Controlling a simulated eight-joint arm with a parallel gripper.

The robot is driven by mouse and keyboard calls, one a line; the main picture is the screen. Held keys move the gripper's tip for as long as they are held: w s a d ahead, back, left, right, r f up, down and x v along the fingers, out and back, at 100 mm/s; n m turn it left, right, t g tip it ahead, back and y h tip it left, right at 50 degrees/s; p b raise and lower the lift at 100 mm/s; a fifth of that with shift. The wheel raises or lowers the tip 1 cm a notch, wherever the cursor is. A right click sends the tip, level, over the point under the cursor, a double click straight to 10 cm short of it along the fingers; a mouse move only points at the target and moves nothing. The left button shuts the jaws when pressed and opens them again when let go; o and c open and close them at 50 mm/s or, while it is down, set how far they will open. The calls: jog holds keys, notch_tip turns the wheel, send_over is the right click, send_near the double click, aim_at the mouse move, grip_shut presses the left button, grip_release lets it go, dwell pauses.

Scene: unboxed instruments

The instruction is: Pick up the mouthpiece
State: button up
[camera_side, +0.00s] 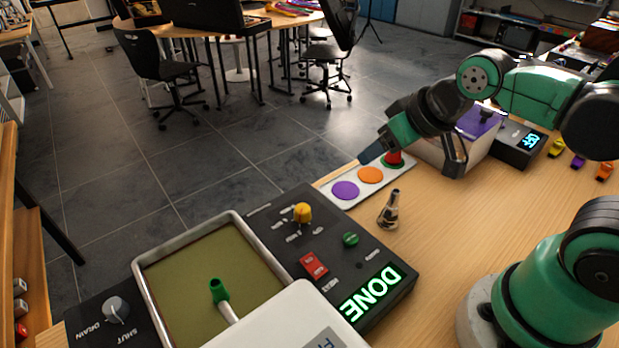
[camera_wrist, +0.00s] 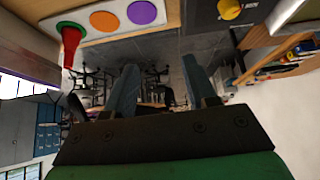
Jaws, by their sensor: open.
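The mouthpiece appears to be the small shiny metal piece (camera_side: 389,210) standing on the wooden table in the side view, just right of the black control panel. It is wide at the bottom and narrow at the top. I cannot make it out in the wrist view. My gripper (camera_side: 412,160) is open, its two fingers wide apart, and is beyond and above the metal piece, near the white strip with coloured discs. In the wrist view my gripper (camera_wrist: 161,82) shows nothing between its fingers but the distant room.
The white strip (camera_side: 334,199) carries purple, orange and green discs; a red cone (camera_wrist: 70,44) stands on the green one. The black panel (camera_side: 345,250) has a lit DONE sign and a basin (camera_side: 170,290) holding a green-topped piece. A white bin (camera_side: 478,158) stands behind my gripper.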

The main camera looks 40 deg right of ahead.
jog(key=shift+o, duration=0.5)
